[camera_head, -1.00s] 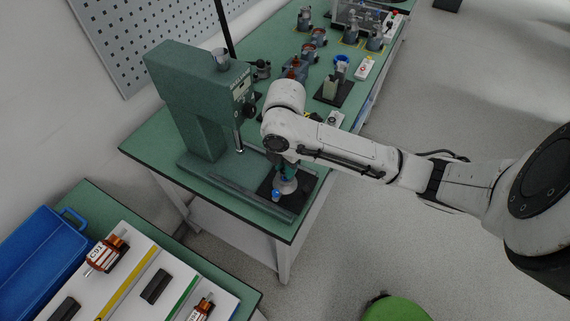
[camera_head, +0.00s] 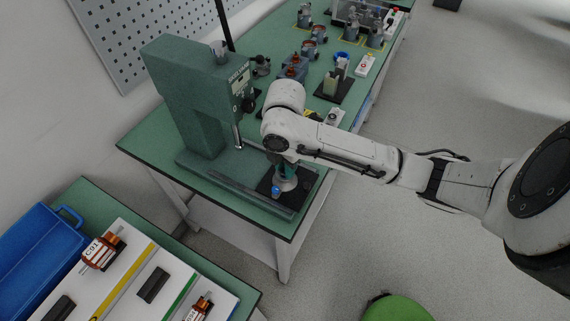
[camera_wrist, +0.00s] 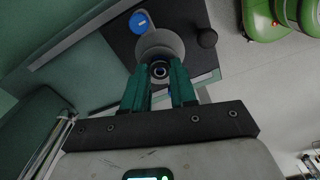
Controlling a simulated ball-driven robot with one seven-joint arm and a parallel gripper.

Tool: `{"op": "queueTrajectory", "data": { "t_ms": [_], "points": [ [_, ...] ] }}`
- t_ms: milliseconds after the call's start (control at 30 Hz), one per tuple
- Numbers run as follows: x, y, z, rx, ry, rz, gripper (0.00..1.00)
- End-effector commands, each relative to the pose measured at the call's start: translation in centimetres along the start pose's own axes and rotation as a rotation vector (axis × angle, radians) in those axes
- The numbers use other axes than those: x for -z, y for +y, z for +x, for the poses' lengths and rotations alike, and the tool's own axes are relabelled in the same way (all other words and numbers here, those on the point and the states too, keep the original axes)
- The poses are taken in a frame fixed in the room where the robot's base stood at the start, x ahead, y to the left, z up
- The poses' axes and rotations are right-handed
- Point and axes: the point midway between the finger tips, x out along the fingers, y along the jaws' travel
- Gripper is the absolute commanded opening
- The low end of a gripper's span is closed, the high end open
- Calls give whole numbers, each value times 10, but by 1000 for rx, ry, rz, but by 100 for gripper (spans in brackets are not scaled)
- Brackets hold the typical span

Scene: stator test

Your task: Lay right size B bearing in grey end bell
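The grey end bell (camera_head: 286,184) stands on a black plate (camera_head: 305,180) on the green bench, under my gripper (camera_head: 286,166). In the wrist view the end bell (camera_wrist: 160,42) shows as a grey disc beyond the fingertips. My gripper (camera_wrist: 160,72) has green fingers on either side of a small dark ring with a blue band, which looks like the bearing (camera_wrist: 160,70). The fingers appear to touch its sides. The bearing overlaps the end bell's near part in the picture; whether it touches the end bell is unclear. Its size marking is not visible.
A blue round button (camera_head: 276,190) and a black knob (camera_wrist: 207,38) sit beside the end bell. A green press (camera_head: 200,95) stands left of my gripper. Motors and fixtures fill the bench behind. A table with a blue bin (camera_head: 40,250) stands at the lower left.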

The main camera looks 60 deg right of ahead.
Motion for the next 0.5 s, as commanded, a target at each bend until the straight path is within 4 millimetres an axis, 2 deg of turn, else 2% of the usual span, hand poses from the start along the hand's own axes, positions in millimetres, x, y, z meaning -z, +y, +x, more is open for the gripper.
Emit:
{"op": "queueTrajectory", "data": {
  "t_ms": [33,300,500],
  "points": [
    [0,0,0,0,0,0,31],
    [0,0,0,0,0,0,56],
    [0,0,0,0,0,0,56]
  ]
}}
